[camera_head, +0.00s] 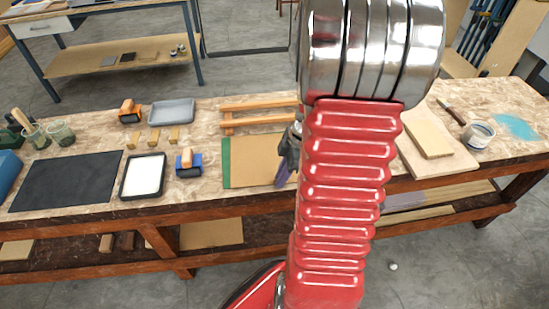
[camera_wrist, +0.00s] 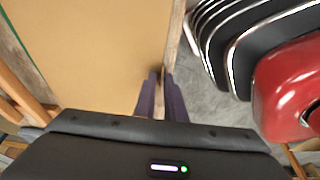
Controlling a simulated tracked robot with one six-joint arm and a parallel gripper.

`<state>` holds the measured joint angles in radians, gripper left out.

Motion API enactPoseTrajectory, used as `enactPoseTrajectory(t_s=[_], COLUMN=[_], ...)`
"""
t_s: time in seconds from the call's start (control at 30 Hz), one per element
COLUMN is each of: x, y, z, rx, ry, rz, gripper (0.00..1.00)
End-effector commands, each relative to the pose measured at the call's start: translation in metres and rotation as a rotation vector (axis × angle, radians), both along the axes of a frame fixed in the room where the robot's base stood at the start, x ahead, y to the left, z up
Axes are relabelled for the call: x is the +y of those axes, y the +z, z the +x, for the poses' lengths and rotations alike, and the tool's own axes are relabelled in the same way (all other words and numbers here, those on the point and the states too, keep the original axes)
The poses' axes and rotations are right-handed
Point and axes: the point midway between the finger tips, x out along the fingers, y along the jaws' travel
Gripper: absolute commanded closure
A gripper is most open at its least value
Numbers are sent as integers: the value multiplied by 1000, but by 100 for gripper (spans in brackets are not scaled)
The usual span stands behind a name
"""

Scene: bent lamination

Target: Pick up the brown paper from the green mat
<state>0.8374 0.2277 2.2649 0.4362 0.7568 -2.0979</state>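The brown paper (camera_head: 258,158) lies flat on the workbench. It covers most of the green mat (camera_head: 226,165), which shows as a strip along the paper's left side. The paper (camera_wrist: 100,50) fills much of the wrist view, with a thin line of the green mat (camera_wrist: 22,50) at its far left. My gripper (camera_head: 281,178) is over the right part of the paper near the bench's front edge, partly hidden by my arm. In the wrist view, its purple fingers (camera_wrist: 161,76) are a little apart beside the paper's edge. I cannot tell whether they touch it.
A wooden rack (camera_head: 255,107) stands behind the paper. A blue-based roller (camera_head: 188,163) and a white-filled tray (camera_head: 143,176) are to its left. A board with a wood block (camera_head: 428,135) is at right, near a paint can (camera_head: 477,135). The bench's front edge is close.

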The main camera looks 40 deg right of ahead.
Motion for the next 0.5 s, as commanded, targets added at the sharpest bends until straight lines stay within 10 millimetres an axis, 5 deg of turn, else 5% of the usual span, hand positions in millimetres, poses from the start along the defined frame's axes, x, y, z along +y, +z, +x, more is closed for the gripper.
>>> enactPoseTrajectory(t_s=[0.5], x=[0], y=[0], z=[0], rx=[0], ry=[1], rz=[0], gripper=[100])
